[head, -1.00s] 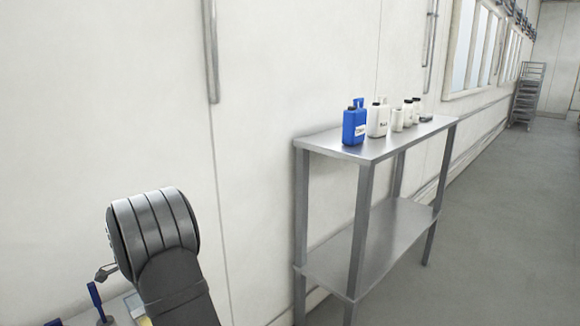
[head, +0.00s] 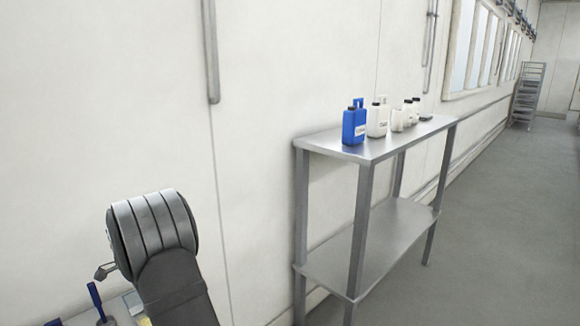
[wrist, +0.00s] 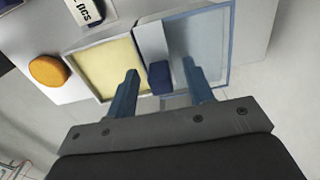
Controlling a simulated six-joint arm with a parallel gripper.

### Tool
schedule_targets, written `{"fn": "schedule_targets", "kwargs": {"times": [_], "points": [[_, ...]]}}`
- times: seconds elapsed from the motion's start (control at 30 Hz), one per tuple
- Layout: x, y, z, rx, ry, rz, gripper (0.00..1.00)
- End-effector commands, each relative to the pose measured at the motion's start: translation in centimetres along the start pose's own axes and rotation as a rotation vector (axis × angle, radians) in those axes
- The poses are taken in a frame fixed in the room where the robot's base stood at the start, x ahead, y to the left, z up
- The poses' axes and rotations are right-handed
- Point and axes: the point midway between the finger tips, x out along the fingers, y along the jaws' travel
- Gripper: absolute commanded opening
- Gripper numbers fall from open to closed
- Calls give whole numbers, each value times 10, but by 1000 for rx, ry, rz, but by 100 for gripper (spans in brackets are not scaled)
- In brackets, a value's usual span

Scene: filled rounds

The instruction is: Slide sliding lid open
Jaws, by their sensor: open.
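In the wrist view, a shallow case has an uncovered pale yellow compartment (wrist: 105,67) on the left and a translucent grey lid panel (wrist: 208,40) with a blue frame on the right. A pale strip (wrist: 150,40) runs between them. A dark blue block-like handle (wrist: 160,79) sits at the near end of this strip. My gripper (wrist: 160,67) is open, with one blue finger on each side of the handle. I see gaps beside the handle, but cannot tell how deep the fingertips reach. The head view does not clearly show the gripper.
In the wrist view, an orange round knob (wrist: 49,71) and a white label (wrist: 84,10) lie left of the case. In the head view, a steel shelf table (head: 385,143) holds a blue bottle (head: 354,126) and several white containers. Open floor (head: 480,230) lies to the right.

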Motion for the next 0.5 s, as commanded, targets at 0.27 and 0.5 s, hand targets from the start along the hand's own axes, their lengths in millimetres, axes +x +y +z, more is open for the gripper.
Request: {"fn": "schedule_targets", "kwargs": {"times": [0.27,0.5], "points": [[10,3,2,-1,-3,14,56],[-8,2,2,-2,-3,10,81]]}}
